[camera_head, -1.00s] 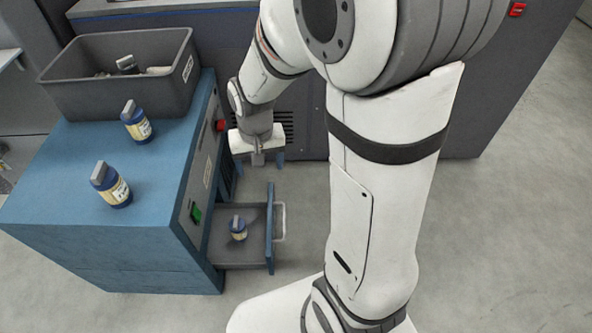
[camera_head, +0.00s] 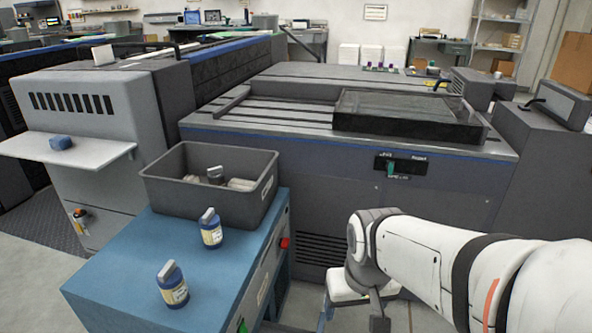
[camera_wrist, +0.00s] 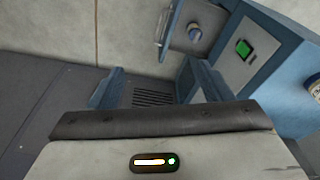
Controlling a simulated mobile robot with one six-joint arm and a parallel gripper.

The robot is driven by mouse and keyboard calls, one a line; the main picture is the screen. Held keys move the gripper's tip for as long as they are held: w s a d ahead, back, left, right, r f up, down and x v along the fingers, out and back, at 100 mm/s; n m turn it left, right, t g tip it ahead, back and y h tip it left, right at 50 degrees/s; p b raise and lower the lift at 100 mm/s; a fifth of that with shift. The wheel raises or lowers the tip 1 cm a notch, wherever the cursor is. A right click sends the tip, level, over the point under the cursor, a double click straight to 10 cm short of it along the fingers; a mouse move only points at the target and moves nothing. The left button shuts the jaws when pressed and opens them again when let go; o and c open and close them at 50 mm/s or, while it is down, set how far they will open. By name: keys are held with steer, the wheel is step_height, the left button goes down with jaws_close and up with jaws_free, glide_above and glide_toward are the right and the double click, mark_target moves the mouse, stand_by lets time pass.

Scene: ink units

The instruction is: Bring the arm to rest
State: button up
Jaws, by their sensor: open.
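My arm (camera_head: 430,262) reaches in from the right in the head view, with its wrist low in front of the dark machine. My gripper (camera_wrist: 153,88) shows in the wrist view with its two blue fingers apart and nothing between them. In the head view its body is cut by the lower picture edge. The gripper is beside the blue cabinet, apart from it. In the wrist view an open drawer (camera_wrist: 214,22) of the cabinet holds one bottle (camera_wrist: 195,33).
The blue cabinet (camera_head: 130,290) carries a grey bin (camera_head: 180,200) with items inside and two blue bottles, one near the bin (camera_head: 211,234) and one nearer the front (camera_head: 173,290). A large machine (camera_head: 340,200) stands behind. A green button (camera_wrist: 243,48) is on the cabinet.

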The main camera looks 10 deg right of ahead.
step_height(320, 180, up, 30)
steer(key=s+p, duration=0.1)
steer(key=p, duration=2.4)
steer(key=shift+s+f+t, duration=0.15)
steer(key=shift+s+t, duration=0.1)
steer(key=shift+t, duration=0.15)
steer(key=shift+f, duration=0.1)
